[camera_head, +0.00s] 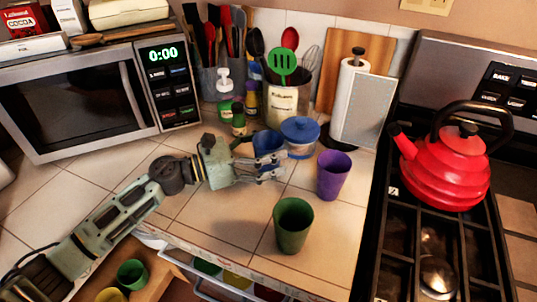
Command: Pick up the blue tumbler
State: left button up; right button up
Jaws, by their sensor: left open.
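The blue tumbler (267,142) stands upright on the tiled counter, left of a clear container with a blue lid (300,129). Its lower part is hidden by my left gripper (272,166). The left gripper reaches in from the left, fingers pointing right, open, at the near side of the tumbler. I cannot tell whether the fingers touch it. My right gripper is not in view.
A purple tumbler (333,177) and a green tumbler (293,224) stand to the right and front. Bottles and utensil crocks (287,100) stand behind. A microwave (90,92) is left; a stove with a red kettle (444,170) is right. An open drawer (215,284) is below.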

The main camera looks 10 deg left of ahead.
pick_arm(q)
jog(key=c, duration=1.2)
jog(key=shift+c, duration=0.2)
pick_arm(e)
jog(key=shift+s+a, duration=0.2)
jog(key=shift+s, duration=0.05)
pick_arm(q)
jog(key=shift+r, duration=0.1)
